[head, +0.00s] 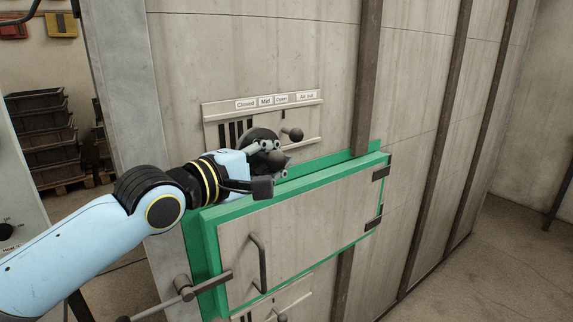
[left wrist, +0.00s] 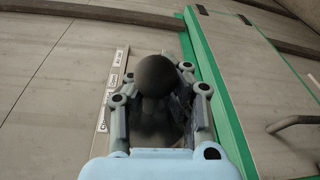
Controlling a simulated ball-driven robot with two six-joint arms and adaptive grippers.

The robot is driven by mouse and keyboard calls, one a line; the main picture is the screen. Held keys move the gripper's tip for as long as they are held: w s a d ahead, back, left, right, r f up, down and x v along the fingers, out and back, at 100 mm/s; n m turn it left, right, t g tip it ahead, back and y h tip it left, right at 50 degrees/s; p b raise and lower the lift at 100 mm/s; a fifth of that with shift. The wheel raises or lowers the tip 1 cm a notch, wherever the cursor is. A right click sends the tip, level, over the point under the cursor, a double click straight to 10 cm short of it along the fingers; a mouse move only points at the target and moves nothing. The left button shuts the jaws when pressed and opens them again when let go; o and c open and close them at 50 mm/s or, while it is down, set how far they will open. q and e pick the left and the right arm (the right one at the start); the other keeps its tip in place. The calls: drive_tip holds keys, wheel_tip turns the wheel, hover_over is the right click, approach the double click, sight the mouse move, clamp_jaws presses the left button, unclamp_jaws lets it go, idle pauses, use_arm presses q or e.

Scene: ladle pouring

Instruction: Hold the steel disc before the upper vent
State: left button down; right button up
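The upper vent (head: 222,133) is a slotted metal panel on the wall, with a slider knob (head: 294,134) on a short stem. A dark round piece, which I take as the steel disc (head: 256,134), stands in front of the slots and hides part of them. My left gripper (head: 272,163) is at the disc, with its fingers on both sides of a dark ball-headed handle. In the left wrist view the ball (left wrist: 157,75) and the dark body below it lie between the fingers (left wrist: 160,110). The exact contact is partly hidden. My right gripper is out of view.
A green-framed door (head: 320,215) with a bar handle (head: 258,262) is just below the vent. A latch lever (head: 185,288) sticks out at its lower left. Another slotted panel (head: 285,298) shows below. Stacked bins (head: 45,135) stand far left.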

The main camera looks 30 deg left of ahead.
use_arm(q)
drive_tip(key=a, duration=0.1)
drive_tip(key=w+a+p, duration=0.1)
drive_tip(key=shift+a+r, duration=0.2)
drive_tip(key=shift+a, duration=0.1)
drive_tip(key=shift+w+a+f, duration=0.1)
drive_tip(key=shift+w+a, duration=0.1)
drive_tip(key=shift+a, duration=0.25)
drive_tip(key=shift+w+a+f, duration=0.1)
drive_tip(key=shift+w+a, duration=0.1)
drive_tip(key=shift+a, duration=0.2)
drive_tip(key=shift+d, duration=0.1)
idle(4.0)
drive_tip(key=s+d, duration=0.4)
drive_tip(key=d, duration=0.7)
drive_tip(key=shift+s+p, duration=0.3)
drive_tip(key=shift+p, duration=0.05)
